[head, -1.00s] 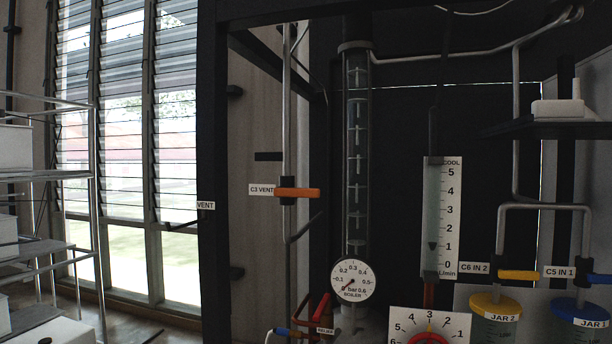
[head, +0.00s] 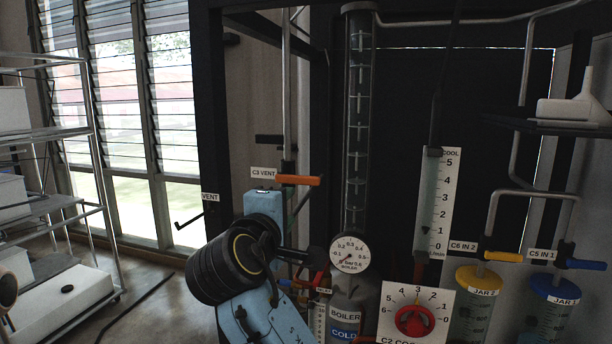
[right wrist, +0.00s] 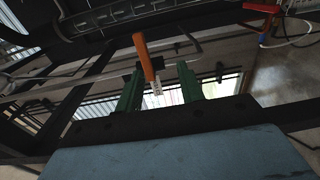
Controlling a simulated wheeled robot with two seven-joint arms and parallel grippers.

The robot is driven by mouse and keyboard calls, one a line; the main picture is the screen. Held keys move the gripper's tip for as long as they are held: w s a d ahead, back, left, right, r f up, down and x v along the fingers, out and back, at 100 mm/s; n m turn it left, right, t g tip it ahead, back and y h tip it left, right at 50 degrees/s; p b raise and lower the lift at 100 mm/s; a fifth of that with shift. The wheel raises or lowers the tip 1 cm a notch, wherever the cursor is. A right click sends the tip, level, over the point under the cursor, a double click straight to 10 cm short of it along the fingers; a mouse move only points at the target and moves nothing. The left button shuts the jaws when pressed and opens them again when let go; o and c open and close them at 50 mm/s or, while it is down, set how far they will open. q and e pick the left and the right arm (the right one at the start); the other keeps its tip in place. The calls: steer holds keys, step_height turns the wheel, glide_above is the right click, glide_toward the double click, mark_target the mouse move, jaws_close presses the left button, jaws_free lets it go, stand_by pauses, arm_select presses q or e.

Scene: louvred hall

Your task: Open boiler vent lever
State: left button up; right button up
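The orange C3 VENT lever (head: 298,180) sits level on a thin vertical pipe, right of its white C3 VENT label (head: 262,173). In the right wrist view the lever (right wrist: 147,57) lies ahead, its lower end in line with the gap between my fingers. My right gripper (right wrist: 158,73) is open, its two green fingers apart with nothing gripped. I cannot tell whether the lever is between the fingertips or just beyond them. My left gripper is not in view.
The boiler gauge (head: 350,254) and glass column (head: 358,140) stand right of my arm. A red knob (head: 414,321) is at the lower right, near JAR 2 (head: 480,300) and JAR 1 (head: 553,306). A dark frame post (head: 209,120) stands left, and a wire shelf (head: 60,135) beyond.

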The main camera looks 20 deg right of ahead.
mark_target(305, 182)
steer(key=w+d+r, duration=0.1)
steer(key=w, duration=0.1)
steer(key=w+d, duration=0.2)
steer(key=w+d+r+b, duration=0.1)
steer(key=w+d, duration=0.1)
steer(key=shift+r, duration=0.3)
steer(key=shift+s+a, duration=0.1)
steer(key=shift+w+d+r+p, duration=0.1)
steer(key=shift+w+d+p, duration=0.1)
steer(key=shift+w+p, duration=0.1)
steer(key=shift+w+d, duration=0.35)
steer(key=shift+w, duration=0.05)
steer(key=shift+a, duration=0.1)
steer(key=shift+c, duration=0.2)
